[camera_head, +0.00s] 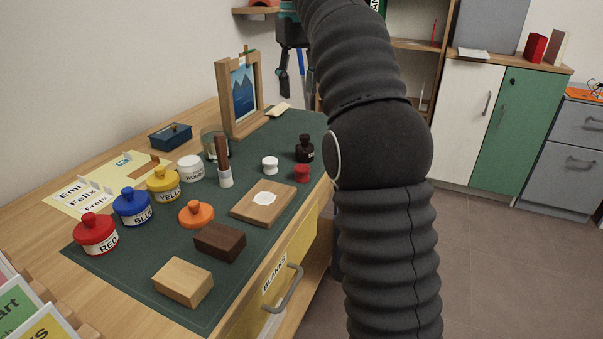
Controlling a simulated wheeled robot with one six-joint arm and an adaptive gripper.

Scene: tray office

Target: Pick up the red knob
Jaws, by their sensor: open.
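The red knob (302,173) is a small red piece standing on the dark green mat (130,270), near the mat's right edge. It stands just in front of a black bottle (304,149) and to the right of a white knob (270,164). My gripper (297,80) is at the top, beyond the desk items and partly hidden by my arm. It is open, holds nothing that I can see, and is well apart from the red knob.
Left of the knob are a wooden block with a white disc (263,203), an orange lid (196,214), a brush (224,165) and labelled jars. A small easel (240,95) stands behind. Dark (220,242) and light (183,282) wood blocks lie nearer.

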